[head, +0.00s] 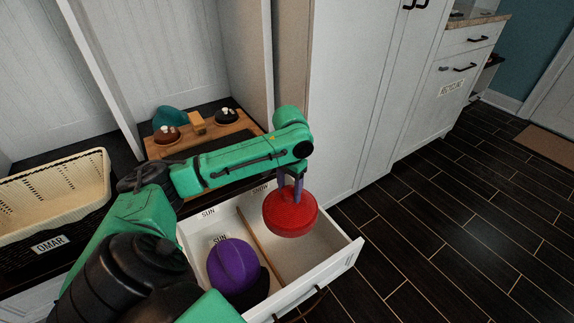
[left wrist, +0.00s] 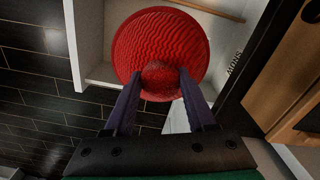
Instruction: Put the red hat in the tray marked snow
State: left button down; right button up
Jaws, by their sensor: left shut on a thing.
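The red hat (head: 290,213) is a knitted cap. My left gripper (head: 290,184) is shut on it from above and holds it over the right compartment of the open white drawer (head: 340,256). In the left wrist view the red hat (left wrist: 160,45) sits between the fingertips of my left gripper (left wrist: 160,80). A label reading SNOW (head: 261,189) is at the back of the right compartment, partly behind my arm. SUN labels (head: 208,213) mark the left compartment. My right gripper is not in view.
A purple cap (head: 232,264) lies in the left compartment, beside a wooden divider (head: 262,248). A wicker basket (head: 52,206) marked OMAR stands at the left. A wooden board (head: 210,131) with several small items lies behind my arm. The right compartment looks empty.

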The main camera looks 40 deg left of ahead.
pick_arm(q)
notch_tip(320, 180, down, 11)
jog(key=b, duration=0.3)
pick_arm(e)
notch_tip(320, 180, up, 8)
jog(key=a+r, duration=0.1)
pick_arm(q)
notch_tip(320, 180, down, 5)
jog(key=shift+r+b, duration=0.2)
jog(key=shift+b, duration=0.7)
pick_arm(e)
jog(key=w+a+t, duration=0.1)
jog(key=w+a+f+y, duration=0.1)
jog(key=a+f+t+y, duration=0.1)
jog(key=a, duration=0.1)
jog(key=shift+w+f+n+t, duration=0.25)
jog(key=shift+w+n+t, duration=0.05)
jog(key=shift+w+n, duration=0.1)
pick_arm(q)
jog(key=shift+c, duration=1.1)
grip_release()
jog(key=shift+f, duration=0.1)
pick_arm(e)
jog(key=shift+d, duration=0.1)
